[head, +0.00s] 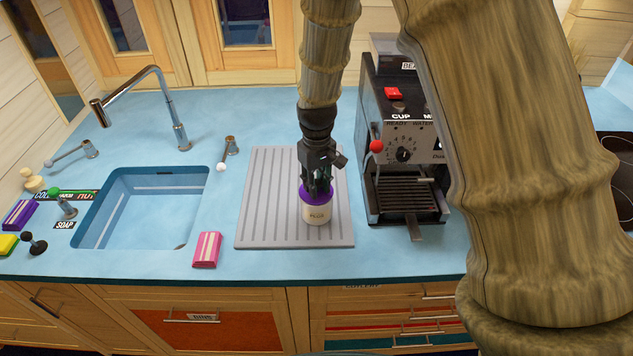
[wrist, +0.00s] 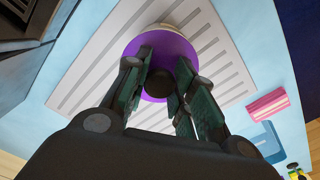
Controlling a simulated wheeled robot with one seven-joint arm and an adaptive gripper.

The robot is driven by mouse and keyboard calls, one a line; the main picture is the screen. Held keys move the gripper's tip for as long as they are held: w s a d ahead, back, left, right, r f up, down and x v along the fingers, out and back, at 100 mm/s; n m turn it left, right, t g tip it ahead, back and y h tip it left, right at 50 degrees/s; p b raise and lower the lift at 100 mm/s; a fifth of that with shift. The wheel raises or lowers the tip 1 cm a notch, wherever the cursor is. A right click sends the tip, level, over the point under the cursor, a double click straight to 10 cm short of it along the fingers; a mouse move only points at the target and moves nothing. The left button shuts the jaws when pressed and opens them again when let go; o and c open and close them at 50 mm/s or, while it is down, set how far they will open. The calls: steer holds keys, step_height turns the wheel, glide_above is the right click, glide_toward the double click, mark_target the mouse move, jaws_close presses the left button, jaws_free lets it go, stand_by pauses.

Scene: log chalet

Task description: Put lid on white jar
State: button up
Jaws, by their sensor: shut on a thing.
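The white jar (head: 317,212) stands upright on the grey ribbed drain mat, and its cream side shows a little past the lid in the wrist view (wrist: 187,29). The purple lid (head: 306,196) is at the top of the jar; it also shows in the wrist view (wrist: 154,46), with a dark round knob (wrist: 159,82) at its middle. I cannot tell whether the lid is fully seated. My gripper (head: 317,188) points down over the lid. Its fingers (wrist: 160,85) are shut on the knob, one at each side.
A coffee machine (head: 403,150) stands close at the right of the mat (head: 262,200). A sink (head: 140,215) with a tall tap (head: 165,105) is at the left. A pink sponge (head: 207,250) lies near the counter's front edge. The left part of the mat is clear.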

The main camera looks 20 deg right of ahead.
mark_target(317, 183)
steer(key=o, duration=1)
steer(key=shift+o, duration=0.2)
step_height(317, 183, up, 13)
steer(key=b, duration=0.4)
steer(key=shift+f, duration=0.2)
